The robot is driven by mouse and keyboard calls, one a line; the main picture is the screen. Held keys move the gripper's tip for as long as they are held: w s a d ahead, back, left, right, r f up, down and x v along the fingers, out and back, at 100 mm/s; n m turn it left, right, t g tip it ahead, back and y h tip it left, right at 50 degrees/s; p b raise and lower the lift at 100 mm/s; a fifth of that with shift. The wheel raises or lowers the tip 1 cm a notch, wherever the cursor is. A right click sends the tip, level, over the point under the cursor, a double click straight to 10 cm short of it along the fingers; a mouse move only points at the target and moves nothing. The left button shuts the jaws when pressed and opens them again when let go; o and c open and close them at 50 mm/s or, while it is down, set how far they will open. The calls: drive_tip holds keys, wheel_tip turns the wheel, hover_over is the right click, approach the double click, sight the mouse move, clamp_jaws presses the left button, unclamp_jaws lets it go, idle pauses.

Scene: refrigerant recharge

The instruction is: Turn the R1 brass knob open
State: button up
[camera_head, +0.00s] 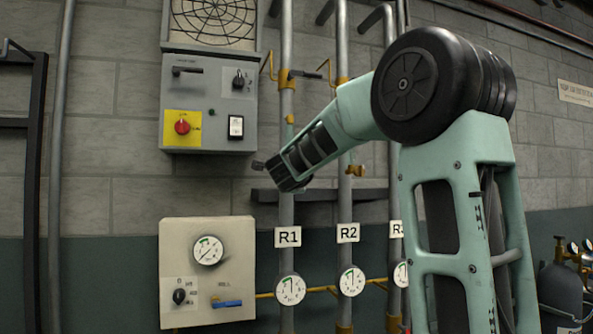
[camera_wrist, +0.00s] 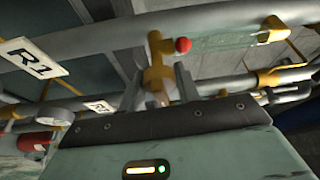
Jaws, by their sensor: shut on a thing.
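The R1 pipe (camera_head: 287,215) runs down the wall behind my gripper (camera_head: 284,176), with the R1 label (camera_head: 288,237) below it. In the head view my gripper and arm hide the R1 knob. In the wrist view the brass valve (camera_wrist: 157,72) sits on the pipe beside the R1 label (camera_wrist: 32,58). The two fingers of my gripper (camera_wrist: 159,90) stand on either side of the brass knob (camera_wrist: 159,97) and are shut on it. The knob's lower part is hidden behind the gripper body. How far it is turned cannot be told.
The R2 pipe (camera_head: 345,205) with its brass valve (camera_head: 355,170) stands close to the right. A grey switch box (camera_head: 208,102) hangs at upper left, and a gauge panel (camera_head: 207,272) below it. A red ball (camera_wrist: 183,45) lies close to the fingers in the wrist view.

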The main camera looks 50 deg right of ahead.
drive_tip(key=shift+m, duration=0.5)
drive_tip(key=o, duration=0.9)
drive_tip(key=shift+d, duration=0.1)
drive_tip(key=p+v, duration=0.3)
drive_tip(key=v, duration=0.5)
drive_tip(key=p+v, duration=0.4)
drive_tip(key=v, duration=0.5)
drive_tip(key=shift+s+a+r, duration=0.1)
drive_tip(key=shift+a+r, duration=0.15)
drive_tip(key=shift+r, duration=0.05)
